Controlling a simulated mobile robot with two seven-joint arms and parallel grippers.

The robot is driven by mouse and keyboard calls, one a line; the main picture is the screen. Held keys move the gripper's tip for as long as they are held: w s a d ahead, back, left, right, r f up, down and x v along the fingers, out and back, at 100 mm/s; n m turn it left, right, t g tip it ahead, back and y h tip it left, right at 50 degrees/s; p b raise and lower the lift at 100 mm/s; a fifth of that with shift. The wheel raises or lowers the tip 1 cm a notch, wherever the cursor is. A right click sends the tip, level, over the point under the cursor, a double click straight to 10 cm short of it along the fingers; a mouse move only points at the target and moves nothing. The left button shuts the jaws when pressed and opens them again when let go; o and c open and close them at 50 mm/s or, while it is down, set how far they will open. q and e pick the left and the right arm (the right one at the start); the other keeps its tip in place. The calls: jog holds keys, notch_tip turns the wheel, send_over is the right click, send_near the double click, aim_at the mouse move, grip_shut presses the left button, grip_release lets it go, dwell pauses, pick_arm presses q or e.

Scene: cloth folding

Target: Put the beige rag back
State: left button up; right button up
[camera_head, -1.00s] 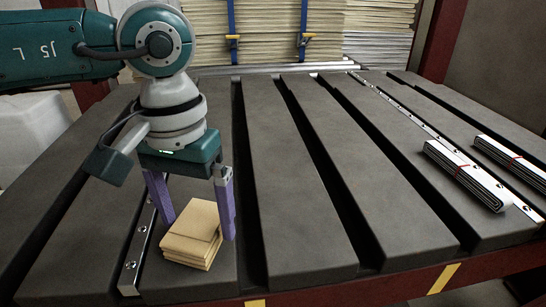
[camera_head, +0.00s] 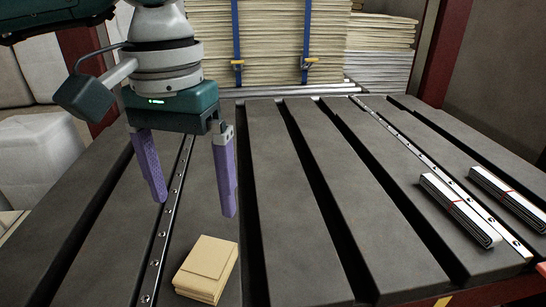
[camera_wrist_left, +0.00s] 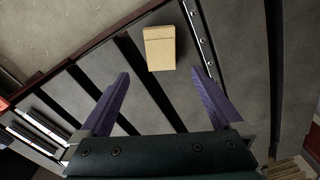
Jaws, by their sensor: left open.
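The beige rag (camera_head: 208,266) is a folded, layered block lying on a dark slat near the table's front edge, just right of a bolted metal rail. It also shows at the top centre of the left wrist view (camera_wrist_left: 159,48). My left gripper (camera_head: 194,208) is open and empty, its two purple fingers pointing down. It is above and behind the rag, apart from it. In the left wrist view the fingers (camera_wrist_left: 163,72) are spread wide and the rag lies beyond their tips. My right gripper does not show.
Dark gaps separate the table slats (camera_head: 300,200). Tall stacks of beige sheets (camera_head: 275,45) stand behind. The middle slats are clear.

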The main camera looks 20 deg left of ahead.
pick_arm(q)
jog(key=s+d+r+n+h, duration=0.25)
jog(key=d+h, duration=0.35)
jog(key=d, duration=0.5)
jog(key=s+d+r+n+h, duration=0.25)
jog(key=d+h, duration=0.25)
jog(key=d, duration=0.5)
jog(key=d+r+n+t+h, duration=0.1)
jog(key=d+r+n+h, duration=0.3)
jog(key=d+r, duration=0.15)
jog(key=w+a+r+n+t+h, duration=0.1)
jog(key=w+r+n+t+h, duration=0.15)
jog(key=r+n+t, duration=0.45)
jog(key=w+a+r+n+t+h, duration=0.1)
jog(key=w+a+r+n+t, duration=0.2)
jog(key=n, duration=0.6)
jog(key=w+a+f+n+t+y, duration=0.3)
jog(key=a+n+y, duration=0.45)
jog(key=n, duration=0.65)
jog(key=w+a+f+n+t+y, duration=0.2)
jog(key=a+f+n+t+y, duration=0.25)
jog(key=a+n+y, duration=0.65)
jog(key=s+a+f+n+g, duration=0.1)
jog(key=s+f+n+g, duration=0.75)
jog(key=f+n, duration=0.45)
jog(key=s+f+n+g, duration=0.5)
jog(key=s+f+g, duration=0.1)
jog(key=s, duration=0.7)
jog(key=shift+f, duration=0.5)
